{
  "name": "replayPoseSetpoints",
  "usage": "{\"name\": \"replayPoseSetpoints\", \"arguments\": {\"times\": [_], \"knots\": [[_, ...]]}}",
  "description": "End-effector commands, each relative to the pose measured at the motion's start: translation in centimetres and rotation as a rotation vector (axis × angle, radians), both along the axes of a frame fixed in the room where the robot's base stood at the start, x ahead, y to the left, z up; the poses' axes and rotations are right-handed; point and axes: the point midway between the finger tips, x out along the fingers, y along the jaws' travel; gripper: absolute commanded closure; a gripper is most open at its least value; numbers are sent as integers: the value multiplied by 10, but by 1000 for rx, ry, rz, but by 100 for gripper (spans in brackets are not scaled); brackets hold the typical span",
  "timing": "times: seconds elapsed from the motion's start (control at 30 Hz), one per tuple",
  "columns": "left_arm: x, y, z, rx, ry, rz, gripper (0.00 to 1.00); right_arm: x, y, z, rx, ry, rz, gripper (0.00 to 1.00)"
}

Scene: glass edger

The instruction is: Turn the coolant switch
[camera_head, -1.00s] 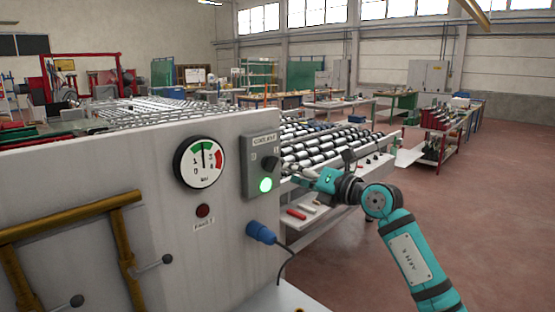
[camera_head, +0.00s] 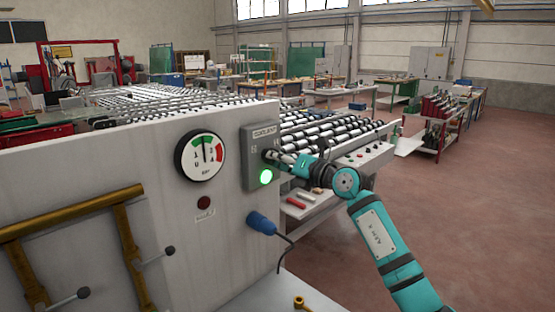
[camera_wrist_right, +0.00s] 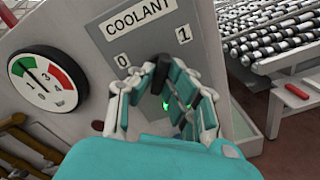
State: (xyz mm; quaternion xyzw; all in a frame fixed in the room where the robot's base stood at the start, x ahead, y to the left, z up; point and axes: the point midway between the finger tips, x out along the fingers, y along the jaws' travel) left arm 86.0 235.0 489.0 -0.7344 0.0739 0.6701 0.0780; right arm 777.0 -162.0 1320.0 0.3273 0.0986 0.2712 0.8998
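The coolant switch is a black knob (camera_wrist_right: 161,74) on a grey box labelled COOLANT (camera_head: 262,134), with 0 at left and 1 at right. In the right wrist view the knob stands close to upright in the picture; its exact setting is unclear. My right gripper (camera_head: 277,157) is at the box, hiding the knob in the head view. Its fingers (camera_wrist_right: 162,76) are spread on either side of the knob, with gaps showing; contact is unclear. A green lamp (camera_head: 266,176) glows below the knob, partly hidden by the fingers in the wrist view. My left gripper is out of view.
A pressure gauge (camera_head: 201,156) and a dark red button (camera_head: 204,202) are left of the box. A blue plug (camera_head: 261,223) with a cable sticks out below it. A roller conveyor (camera_head: 325,134) lies behind and to the right. The floor at right is clear.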

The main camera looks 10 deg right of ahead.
Motion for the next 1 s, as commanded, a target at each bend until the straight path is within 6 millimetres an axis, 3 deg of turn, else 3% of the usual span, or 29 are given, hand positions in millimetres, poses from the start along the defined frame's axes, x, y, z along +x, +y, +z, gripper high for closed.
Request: {"name": "replayPoseSetpoints", "arguments": {"times": [0.47, 1.0], "knots": [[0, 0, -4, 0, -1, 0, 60, 0, -1, -1, -33, -21, -1, 100], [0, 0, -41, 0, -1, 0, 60, 0, -1, -4, -379, -250, -2, 100]]}}
